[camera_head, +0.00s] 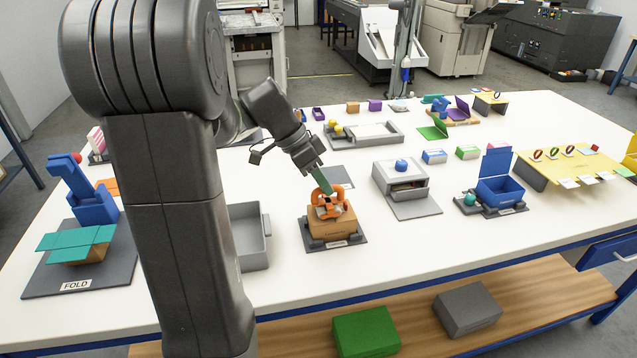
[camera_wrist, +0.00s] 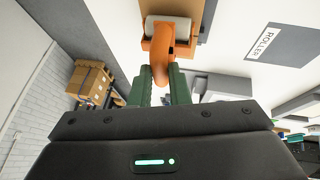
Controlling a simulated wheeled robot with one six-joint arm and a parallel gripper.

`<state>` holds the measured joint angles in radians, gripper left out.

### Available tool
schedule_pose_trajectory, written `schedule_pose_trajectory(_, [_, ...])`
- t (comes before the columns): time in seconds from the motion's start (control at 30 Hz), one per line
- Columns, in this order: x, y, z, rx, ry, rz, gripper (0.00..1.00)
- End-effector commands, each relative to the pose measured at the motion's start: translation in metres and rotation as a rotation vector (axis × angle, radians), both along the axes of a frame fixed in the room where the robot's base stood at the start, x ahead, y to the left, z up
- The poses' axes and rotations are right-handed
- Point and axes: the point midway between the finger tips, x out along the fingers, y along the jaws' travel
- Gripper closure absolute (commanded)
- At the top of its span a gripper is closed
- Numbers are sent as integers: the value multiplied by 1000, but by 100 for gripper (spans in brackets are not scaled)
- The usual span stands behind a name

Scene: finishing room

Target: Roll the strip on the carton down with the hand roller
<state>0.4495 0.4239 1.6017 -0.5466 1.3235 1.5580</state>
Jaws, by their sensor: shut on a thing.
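The brown carton (camera_head: 332,228) sits in a dark holder on a dark labelled mat near the front middle of the table. The orange hand roller (camera_head: 331,203) is at the carton's top, and in the wrist view its orange handle (camera_wrist: 163,58) leads to a pale cylinder (camera_wrist: 167,27) over the brown carton face (camera_wrist: 207,24). My gripper (camera_head: 322,183) has green fingers and comes down from the upper left. It is shut on the roller's handle. Whether the cylinder touches the carton is hard to tell. I cannot make out the strip clearly.
A grey mat labelled ROLLER (camera_wrist: 296,52) lies empty beside the carton. A grey open bin (camera_head: 247,237) stands left of the carton. A grey box with a blue knob (camera_head: 400,178) stands to the right. The white table's front strip is clear.

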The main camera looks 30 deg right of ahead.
Motion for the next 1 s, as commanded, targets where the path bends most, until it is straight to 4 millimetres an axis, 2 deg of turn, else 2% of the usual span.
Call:
schedule_pose_trajectory(0.4, [-3,-9,-1,1,1,-1,100])
schedule_pose_trajectory(1.0, [2,7,-1,1,1,2,100])
